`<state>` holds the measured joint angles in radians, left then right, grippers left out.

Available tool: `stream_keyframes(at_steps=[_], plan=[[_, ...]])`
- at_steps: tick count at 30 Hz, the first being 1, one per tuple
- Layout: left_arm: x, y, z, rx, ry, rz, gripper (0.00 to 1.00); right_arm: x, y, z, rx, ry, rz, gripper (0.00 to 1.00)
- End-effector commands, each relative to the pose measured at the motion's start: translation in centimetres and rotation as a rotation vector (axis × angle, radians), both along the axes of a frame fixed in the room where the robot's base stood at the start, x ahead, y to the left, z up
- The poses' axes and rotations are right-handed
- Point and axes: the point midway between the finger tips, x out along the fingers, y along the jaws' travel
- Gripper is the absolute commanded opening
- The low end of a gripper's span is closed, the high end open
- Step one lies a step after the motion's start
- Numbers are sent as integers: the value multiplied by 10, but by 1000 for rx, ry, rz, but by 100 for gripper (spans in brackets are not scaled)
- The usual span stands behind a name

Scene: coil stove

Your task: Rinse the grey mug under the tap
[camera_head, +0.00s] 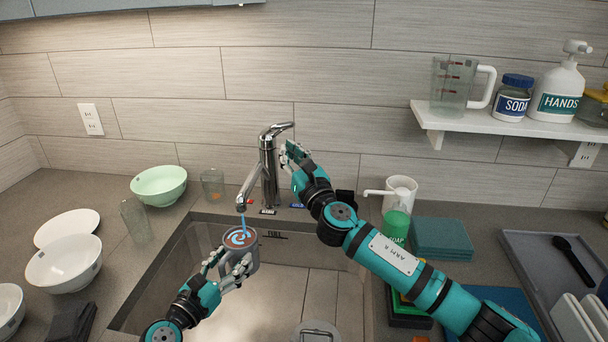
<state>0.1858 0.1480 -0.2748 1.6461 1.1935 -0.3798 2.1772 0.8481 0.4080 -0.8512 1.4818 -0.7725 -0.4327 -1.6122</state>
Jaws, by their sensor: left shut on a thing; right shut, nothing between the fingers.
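The grey mug (254,262) is held upright over the sink, below the spout of the chrome tap (268,170). A thin blue stream of water falls from the spout into the mug, and swirling liquid shows at its top. My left gripper (236,262) is shut on the mug from the left. My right gripper (294,154) is shut and empty, just right of the tap's upper body near its lever. I cannot tell whether it touches the lever. The sink (190,262) lies under the mug.
White bowls (64,264), a pale green bowl (158,185) and glasses (135,220) stand left of the sink. A soap dispenser (396,222) and folded teal cloths (441,239) are at right, near my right arm. A shelf (500,122) with a measuring jug (452,84) hangs above.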

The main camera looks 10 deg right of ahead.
Motion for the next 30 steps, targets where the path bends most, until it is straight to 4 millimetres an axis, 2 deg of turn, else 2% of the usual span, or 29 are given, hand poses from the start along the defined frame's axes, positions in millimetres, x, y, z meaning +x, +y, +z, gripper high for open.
stream_keyframes(at_steps=[1,2,9,15,24,30], plan=[[0,0,1,-2,-2,0,1,-7,-2,-13,0,6,1,0],[0,0,1,-2,-2,0,1,-11,-3,-17,-1,5,1,0],[0,0,1,-2,-2,0,1,-64,-19,-23,-2,2,2,0],[0,0,1,-2,-2,1,1,-92,-28,-28,-1,2,1,0],[0,0,1,-2,-2,1,1,-104,-32,-31,-14,53,0,0],[0,0,1,-2,-2,1,1,-94,-29,-30,-20,67,-1,0]])
